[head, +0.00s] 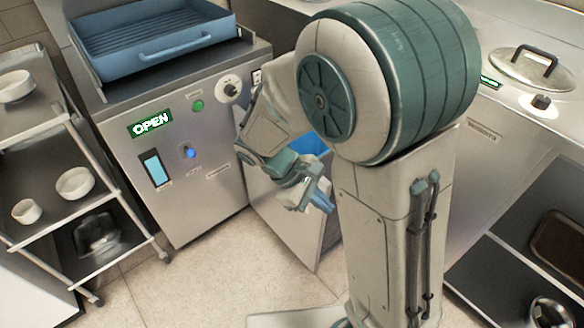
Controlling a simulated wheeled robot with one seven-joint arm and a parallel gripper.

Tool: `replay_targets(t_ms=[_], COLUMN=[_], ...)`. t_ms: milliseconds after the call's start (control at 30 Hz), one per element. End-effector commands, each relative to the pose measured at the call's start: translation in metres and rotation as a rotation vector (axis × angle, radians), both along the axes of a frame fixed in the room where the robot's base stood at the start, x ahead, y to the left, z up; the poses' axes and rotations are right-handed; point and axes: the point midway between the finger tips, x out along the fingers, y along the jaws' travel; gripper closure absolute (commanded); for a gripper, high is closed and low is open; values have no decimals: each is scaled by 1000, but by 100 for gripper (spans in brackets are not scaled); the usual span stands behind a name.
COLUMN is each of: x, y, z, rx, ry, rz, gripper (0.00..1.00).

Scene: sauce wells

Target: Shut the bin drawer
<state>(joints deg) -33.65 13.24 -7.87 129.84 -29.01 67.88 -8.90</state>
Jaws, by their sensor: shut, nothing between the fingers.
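The bin drawer (283,225) stands pulled out from the counter in the middle of the head view, showing a plain steel panel. A blue bin (312,144) shows inside it, mostly hidden by my arm. My gripper (312,198) is shut and empty, pointing down and right in front of the drawer. I cannot tell whether it touches the drawer. My arm hides the drawer's right part and its back.
A steel machine (190,150) with a lit OPEN sign and a blue tray (150,40) on top stands to the left. A shelf cart (60,150) with white bowls is at far left. A lidded well (531,66) is at right. Tiled floor (190,285) is clear in front.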

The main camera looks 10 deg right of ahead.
Motion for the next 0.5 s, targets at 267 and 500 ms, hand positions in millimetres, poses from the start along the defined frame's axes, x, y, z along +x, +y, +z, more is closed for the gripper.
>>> replay_targets(t_ms=[267, 500], x=[34, 53], y=[55, 118], z=[-34, -58], rx=[-391, -738], ry=[165, 218], rz=[448, 779], gripper=[100, 100])
